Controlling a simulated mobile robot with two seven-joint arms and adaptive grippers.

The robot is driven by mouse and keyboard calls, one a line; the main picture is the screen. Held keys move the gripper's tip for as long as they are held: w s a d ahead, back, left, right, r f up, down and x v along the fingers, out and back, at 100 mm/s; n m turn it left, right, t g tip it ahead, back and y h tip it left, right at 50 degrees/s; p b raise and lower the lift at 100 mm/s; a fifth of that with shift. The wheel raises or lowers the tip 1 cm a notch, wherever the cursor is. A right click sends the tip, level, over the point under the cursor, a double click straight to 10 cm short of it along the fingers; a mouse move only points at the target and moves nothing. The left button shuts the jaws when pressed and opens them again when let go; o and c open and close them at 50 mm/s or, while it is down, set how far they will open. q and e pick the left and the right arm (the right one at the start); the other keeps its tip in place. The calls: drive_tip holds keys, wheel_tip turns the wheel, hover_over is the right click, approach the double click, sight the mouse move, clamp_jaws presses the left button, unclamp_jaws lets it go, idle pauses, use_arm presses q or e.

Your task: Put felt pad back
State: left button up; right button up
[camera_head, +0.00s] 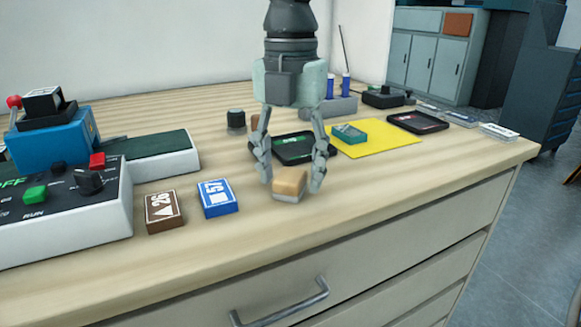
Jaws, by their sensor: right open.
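A small tan block with a pale underside (290,183), which looks like the felt pad, lies on the wooden bench top (350,195) near its front edge. My right gripper (291,188) comes down from above and is open. Its two fingers stand on the left and right of the block, with the fingertips low near the bench. I cannot tell whether either finger touches the block. My left gripper is not in view.
A brown block (163,211) and a blue block (217,198) lie to the left, beside a control panel (70,215). Behind are a black tray (303,148), a yellow sheet (380,140) with a teal box (349,133), and another dark tray (417,122).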

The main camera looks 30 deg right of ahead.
sight(290, 174)
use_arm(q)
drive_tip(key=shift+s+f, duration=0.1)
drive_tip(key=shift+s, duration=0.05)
use_arm(e)
drive_tip(key=shift+r, duration=0.2)
drive_tip(key=shift+r+p, duration=0.3)
drive_tip(key=shift+r, duration=0.05)
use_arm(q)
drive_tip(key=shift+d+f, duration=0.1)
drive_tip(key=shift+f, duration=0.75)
use_arm(e)
wheel_tip(290, 174, up, 11)
drive_tip(key=shift+r, duration=0.15)
